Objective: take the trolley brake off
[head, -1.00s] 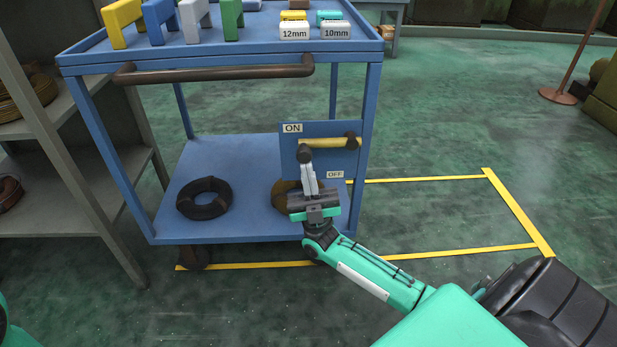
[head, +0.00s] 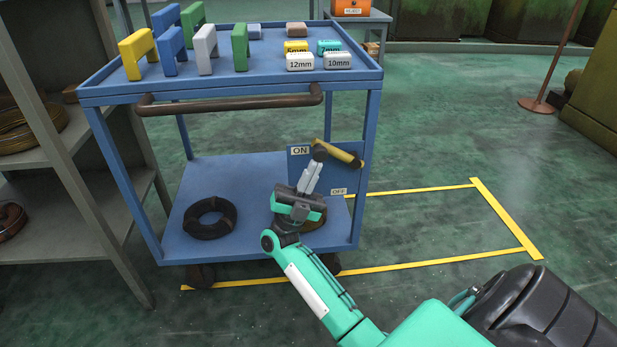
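The blue trolley (head: 230,101) stands ahead in the head view. A blue brake panel (head: 298,167) at its lower right carries an ON label (head: 300,151) at upper left and an OFF label (head: 339,191) at lower right. My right gripper (head: 314,166) reaches up to the knob from below. Its two pale fingers lie close together, with their tips at the knob's underside; the exact contact is partly hidden. My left gripper is out of view.
The trolley's top holds coloured handle-shaped blocks (head: 137,55) and size-marked blocks (head: 300,62). A dark coil (head: 208,228) lies on its lower shelf; another (head: 313,220) is partly behind my gripper. A grey rack (head: 62,160) stands left. Yellow-lined floor at right is clear.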

